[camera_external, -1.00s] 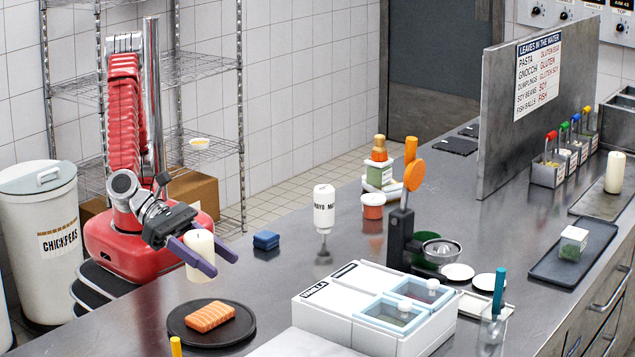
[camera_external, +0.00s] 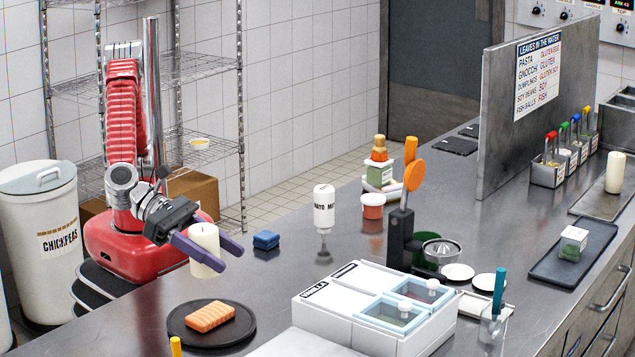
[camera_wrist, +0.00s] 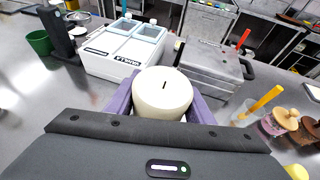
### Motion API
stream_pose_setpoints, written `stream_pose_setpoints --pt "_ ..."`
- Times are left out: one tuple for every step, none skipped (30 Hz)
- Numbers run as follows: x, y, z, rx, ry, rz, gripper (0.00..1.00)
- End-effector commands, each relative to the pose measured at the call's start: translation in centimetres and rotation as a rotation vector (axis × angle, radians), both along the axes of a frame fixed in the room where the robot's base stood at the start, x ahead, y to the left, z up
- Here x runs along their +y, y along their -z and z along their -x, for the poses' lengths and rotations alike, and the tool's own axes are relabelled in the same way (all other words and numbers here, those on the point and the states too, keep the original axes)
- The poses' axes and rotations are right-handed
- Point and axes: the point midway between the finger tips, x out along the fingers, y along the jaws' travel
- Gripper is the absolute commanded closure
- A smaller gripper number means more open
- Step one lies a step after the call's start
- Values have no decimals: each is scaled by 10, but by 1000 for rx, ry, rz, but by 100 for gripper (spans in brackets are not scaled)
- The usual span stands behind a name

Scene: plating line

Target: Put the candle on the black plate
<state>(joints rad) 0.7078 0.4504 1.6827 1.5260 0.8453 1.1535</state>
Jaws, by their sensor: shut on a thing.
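A cream candle (camera_external: 205,252) is held upright between the purple fingers of my gripper (camera_external: 212,254), above the counter. In the wrist view the candle (camera_wrist: 162,94) is between the fingers, its dark wick up. The round black plate (camera_external: 180,335) lies on the counter in front of my gripper, lower in the external view. A piece of orange salmon (camera_external: 210,316) lies on the plate. The plate is not seen in the wrist view. A second cream candle (camera_external: 615,172) stands on a tray at the far right.
A blue sponge (camera_external: 266,240) and a white bottle (camera_external: 324,208) stand right of my gripper. A white container box (camera_external: 345,310) with lidded compartments sits right of the plate. The steel counter between the sponge and the plate is clear.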

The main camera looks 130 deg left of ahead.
Motion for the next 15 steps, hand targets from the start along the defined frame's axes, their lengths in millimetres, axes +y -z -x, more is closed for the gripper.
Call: stream_pose_setpoints --pt "0 7 0 3 0 -3 82" --pt "0 12 0 3 0 -3 82" --pt "0 18 0 3 1 -4 82" --pt "0 24 0 3 1 -4 82" --pt "0 29 0 4 0 -2 82" --pt "0 35 0 3 1 -4 82" --pt "0 40 0 3 0 -3 82" --pt "0 45 0 3 1 -4 82" --pt "0 49 0 2 0 -2 82" --pt "0 51 0 1 1 -2 82" --pt "0 53 0 0 1 -2 82" --pt "0 55 0 0 0 -1 82" --pt "0 55 0 0 0 0 82" --pt "0 56 0 0 0 1 82" --pt "0 56 0 0 0 1 82"
